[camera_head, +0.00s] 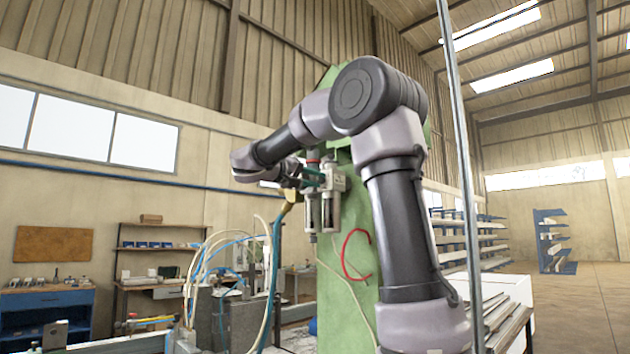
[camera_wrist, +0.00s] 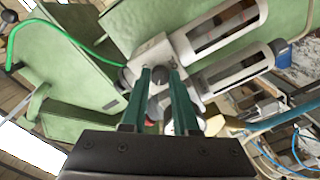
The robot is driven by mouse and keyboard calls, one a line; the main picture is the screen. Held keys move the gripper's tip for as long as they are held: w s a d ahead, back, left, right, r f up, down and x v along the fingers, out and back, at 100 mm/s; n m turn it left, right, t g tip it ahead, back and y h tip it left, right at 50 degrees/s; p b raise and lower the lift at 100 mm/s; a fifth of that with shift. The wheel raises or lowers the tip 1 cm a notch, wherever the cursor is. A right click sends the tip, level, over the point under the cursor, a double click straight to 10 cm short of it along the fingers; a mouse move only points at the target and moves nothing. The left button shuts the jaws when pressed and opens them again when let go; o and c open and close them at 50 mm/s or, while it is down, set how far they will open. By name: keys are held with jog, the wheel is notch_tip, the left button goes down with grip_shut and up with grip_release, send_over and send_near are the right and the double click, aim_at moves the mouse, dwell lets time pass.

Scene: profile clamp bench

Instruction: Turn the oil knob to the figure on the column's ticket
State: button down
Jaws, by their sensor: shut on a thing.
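The green column (camera_head: 345,290) carries a pale grey air unit (camera_head: 337,182) with two clear-windowed bowls hanging from it. In the wrist view the unit (camera_wrist: 205,45) lies tilted, its bowls pointing up and right. My gripper (camera_head: 320,180) reaches the unit from the left. In the wrist view its two green fingers (camera_wrist: 164,76) are closed on a small dark knob (camera_wrist: 159,75) at the unit's body, which I take as the oil knob. The fingers hide most of it, and no scale figure is readable. I cannot make out the ticket in either view.
Another dark knob (camera_wrist: 127,77) sits beside the held one. A red cap (camera_head: 313,161) is on top of the unit. A red hose (camera_head: 347,255) loops on the column. Pale and blue hoses (camera_head: 225,250) crowd the machine at left. A metal post (camera_head: 462,170) stands at right.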

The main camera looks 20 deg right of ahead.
jog(key=shift+n, duration=0.6)
jog(key=c, duration=0.7)
grip_release()
jog(key=shift+a, duration=0.15)
jog(key=v, duration=1)
jog(key=shift+s+a, duration=0.15)
jog(key=shift+a, duration=0.15)
